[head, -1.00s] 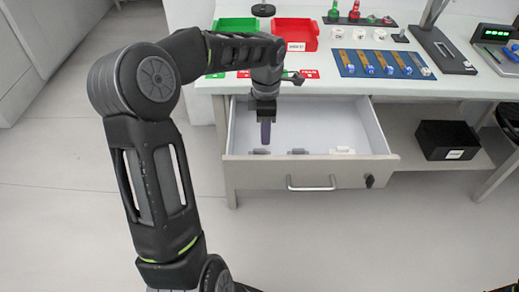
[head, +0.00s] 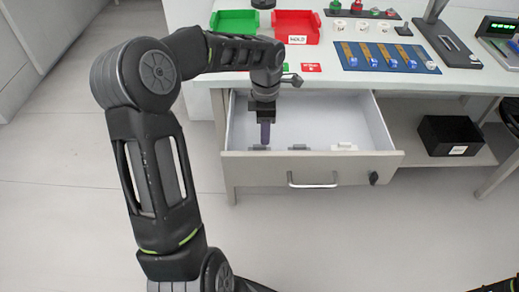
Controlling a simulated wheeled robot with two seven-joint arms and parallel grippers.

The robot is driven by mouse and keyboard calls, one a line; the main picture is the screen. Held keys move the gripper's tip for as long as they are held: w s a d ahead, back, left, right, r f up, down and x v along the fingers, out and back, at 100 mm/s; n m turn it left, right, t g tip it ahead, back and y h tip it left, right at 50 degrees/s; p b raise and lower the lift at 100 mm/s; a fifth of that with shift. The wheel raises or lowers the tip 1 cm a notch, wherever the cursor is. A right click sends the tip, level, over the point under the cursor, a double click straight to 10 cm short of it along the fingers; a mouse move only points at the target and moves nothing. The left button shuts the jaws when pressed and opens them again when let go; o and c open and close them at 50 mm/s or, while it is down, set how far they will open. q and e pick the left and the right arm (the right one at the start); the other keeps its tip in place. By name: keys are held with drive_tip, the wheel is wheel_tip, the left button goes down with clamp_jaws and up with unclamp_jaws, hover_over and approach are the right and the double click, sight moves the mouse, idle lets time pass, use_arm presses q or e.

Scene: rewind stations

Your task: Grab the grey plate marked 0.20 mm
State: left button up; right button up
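My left gripper (head: 265,128) points straight down inside the open drawer (head: 313,169), near its left side. A narrow bluish-grey piece shows below the gripper's dark body; I cannot tell whether it is the fingers or something held. Small pieces stand along the drawer's front: a grey one (head: 258,147) just by the gripper's tip, a second grey one (head: 299,147) to its right, and a white one (head: 344,146) further right. Their markings are too small to read, so I cannot tell which is 0.20 mm. My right gripper is out of view.
On the counter above are a green tray (head: 235,21), a red tray (head: 297,27) with a white label and a blue mat (head: 385,58) with several strips. A black bin (head: 450,136) sits on the shelf right of the drawer. The drawer's rear floor looks clear.

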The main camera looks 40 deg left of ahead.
use_arm(q)
wheel_tip(320, 180, down, 5)
drive_tip(key=shift+f, duration=0.1)
idle(0.4)
idle(0.4)
clamp_jaws()
idle(0.5)
